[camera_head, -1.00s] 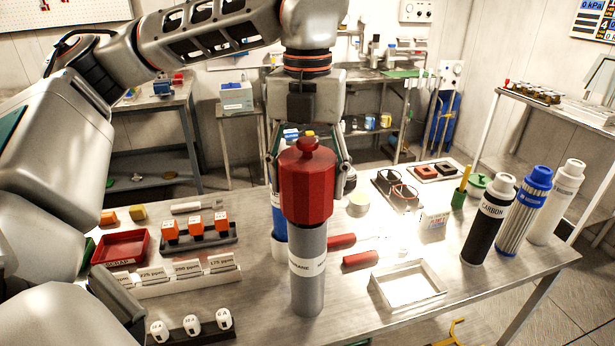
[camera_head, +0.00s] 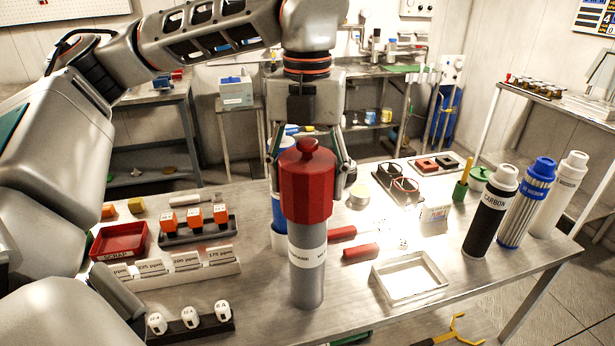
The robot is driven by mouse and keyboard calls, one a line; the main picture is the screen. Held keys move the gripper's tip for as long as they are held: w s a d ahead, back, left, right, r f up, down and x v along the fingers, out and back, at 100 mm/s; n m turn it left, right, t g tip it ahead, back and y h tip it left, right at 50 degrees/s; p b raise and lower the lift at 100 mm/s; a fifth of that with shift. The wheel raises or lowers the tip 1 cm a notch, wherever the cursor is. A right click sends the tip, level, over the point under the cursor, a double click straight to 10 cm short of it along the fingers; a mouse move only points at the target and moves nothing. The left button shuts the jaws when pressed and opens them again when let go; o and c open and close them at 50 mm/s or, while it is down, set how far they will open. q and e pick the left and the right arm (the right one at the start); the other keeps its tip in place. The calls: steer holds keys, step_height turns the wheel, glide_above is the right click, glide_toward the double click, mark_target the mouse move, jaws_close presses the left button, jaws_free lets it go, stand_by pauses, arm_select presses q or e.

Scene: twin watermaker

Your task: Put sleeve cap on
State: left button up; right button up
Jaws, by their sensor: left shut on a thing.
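The red sleeve cap (camera_head: 307,185) is an eight-sided cap with a knob on top. My left gripper (camera_head: 308,165) comes down from above and behind, with its fingers at the two sides of the cap, shut on it. The cap is upright and lines up over the grey membrane sleeve (camera_head: 307,278), which stands upright on the table. The cap hides the sleeve's top, so I cannot tell whether it is seated or just above. My right gripper is not in view.
A blue bottle (camera_head: 279,240) stands close behind the sleeve on the left. Red-handled tools (camera_head: 360,251) and a white tray (camera_head: 437,290) lie to the right. Carbon (camera_head: 487,220), blue (camera_head: 525,205) and white (camera_head: 556,205) cartridges stand farther right. A scrap tray (camera_head: 121,258) and label rack (camera_head: 180,288) are left.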

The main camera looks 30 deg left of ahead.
mark_target(307, 141)
arm_select(q)
steer(key=shift+f+b, duration=0.4)
steer(key=shift+f, duration=0.3)
steer(key=o, duration=1.2)
steer(key=shift+c, duration=0.2)
step_height(307, 141, up, 12)
